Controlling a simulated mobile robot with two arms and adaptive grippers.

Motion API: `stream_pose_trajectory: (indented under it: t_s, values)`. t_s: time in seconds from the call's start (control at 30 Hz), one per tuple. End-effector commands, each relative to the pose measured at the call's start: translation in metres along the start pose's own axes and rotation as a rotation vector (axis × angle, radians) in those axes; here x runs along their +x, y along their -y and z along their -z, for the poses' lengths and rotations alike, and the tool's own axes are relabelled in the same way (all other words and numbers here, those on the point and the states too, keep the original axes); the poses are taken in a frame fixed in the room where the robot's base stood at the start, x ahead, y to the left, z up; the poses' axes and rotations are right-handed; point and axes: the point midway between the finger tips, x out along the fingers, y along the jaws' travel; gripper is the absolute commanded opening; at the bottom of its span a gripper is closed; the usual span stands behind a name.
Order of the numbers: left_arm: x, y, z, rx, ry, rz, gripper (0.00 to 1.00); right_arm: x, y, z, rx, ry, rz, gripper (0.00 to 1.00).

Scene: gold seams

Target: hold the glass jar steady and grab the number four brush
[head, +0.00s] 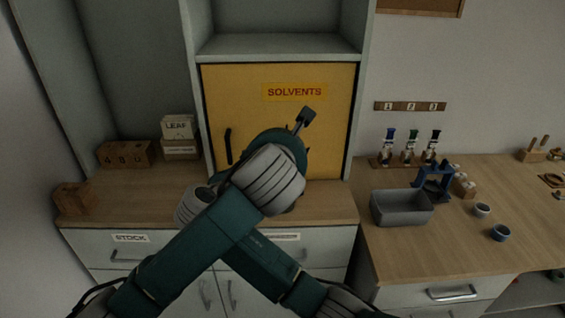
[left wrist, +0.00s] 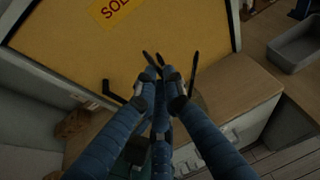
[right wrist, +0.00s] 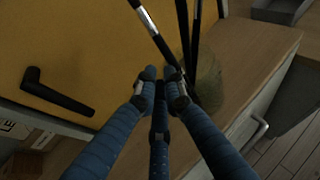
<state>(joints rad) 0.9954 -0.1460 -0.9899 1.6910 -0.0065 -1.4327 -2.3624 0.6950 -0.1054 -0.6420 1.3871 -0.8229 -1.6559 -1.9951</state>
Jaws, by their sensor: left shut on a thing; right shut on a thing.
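In the right wrist view the glass jar (right wrist: 210,78) is a dim olive shape beside my right gripper (right wrist: 160,74). Several dark brushes (right wrist: 194,35) stand in it, and one with a silver band leans left. My right gripper is shut, apparently on the jar's near side; the contact is hidden. In the left wrist view my left gripper (left wrist: 162,78) is shut at a dark brush handle (left wrist: 149,59), apparently holding it. The brush numbers cannot be read. In the head view my crossed arms hide the jar and both fingertips.
The yellow SOLVENTS door (head: 240,105) stands close behind, with a black handle (head: 228,147). A LEAF box (head: 179,127) and wooden blocks (head: 126,153) lie left. A grey bin (head: 402,208), a blue stand (head: 434,181) and small cups occupy the right counter.

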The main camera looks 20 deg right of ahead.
Motion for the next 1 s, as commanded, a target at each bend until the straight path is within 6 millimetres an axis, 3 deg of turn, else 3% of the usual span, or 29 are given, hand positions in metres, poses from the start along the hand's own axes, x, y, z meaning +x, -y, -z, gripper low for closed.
stream_pose_trajectory:
  t_s: [0.03, 0.17, 0.43, 0.5, 0.57, 1.0]
  values:
    - [-0.003, -0.001, -0.008, 0.001, 0.003, -0.001, 0.00, 0.002, 0.002, 0.009, -0.009, -0.015, 0.007, 0.00]
    - [-0.007, -0.001, -0.017, 0.000, 0.001, -0.001, 0.00, 0.002, 0.002, 0.009, -0.009, -0.015, 0.007, 0.00]
    - [-0.008, -0.001, -0.019, -0.001, -0.001, -0.001, 0.00, 0.002, 0.002, 0.009, -0.009, -0.015, 0.007, 0.00]
    - [-0.008, -0.001, -0.019, -0.001, -0.001, -0.001, 0.00, 0.002, 0.002, 0.009, -0.009, -0.015, 0.007, 0.19]
    - [-0.008, -0.001, -0.019, -0.001, -0.001, -0.001, 0.00, 0.002, 0.002, 0.009, -0.009, -0.015, 0.007, 0.31]
    - [-0.008, -0.001, -0.019, -0.001, -0.001, -0.002, 0.00, -0.008, 0.000, 0.005, -0.004, -0.010, 0.002, 0.31]
